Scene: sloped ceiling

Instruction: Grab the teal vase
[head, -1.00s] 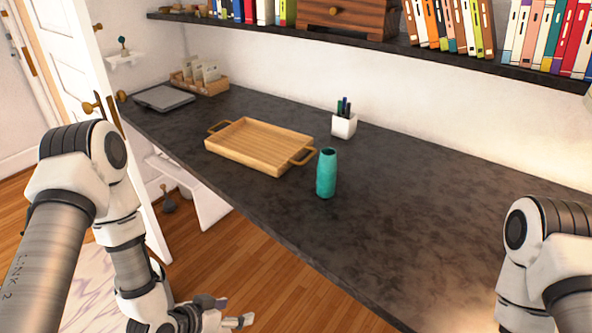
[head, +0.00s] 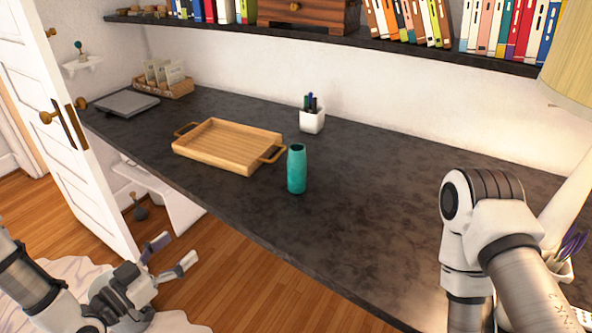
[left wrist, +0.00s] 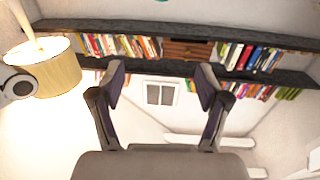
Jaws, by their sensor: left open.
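The teal vase (head: 297,169) stands upright on the dark desk (head: 350,230) near its front edge, just right of the wooden tray, in the head view. My left gripper (head: 174,250) is open and empty, low in front of the desk, left of and apart from the vase. The left wrist view shows its two spread fingers (left wrist: 160,85) with nothing between them. A sliver of teal lies at that view's top edge; I cannot tell what it is. My right arm is at the right, but its gripper is out of view.
A wooden tray (head: 228,146) with handles lies left of the vase. A white pen cup (head: 312,121) stands behind it. A laptop (head: 127,103) and a card box (head: 165,84) sit at the far left. A shelf (head: 340,38) of books hangs above.

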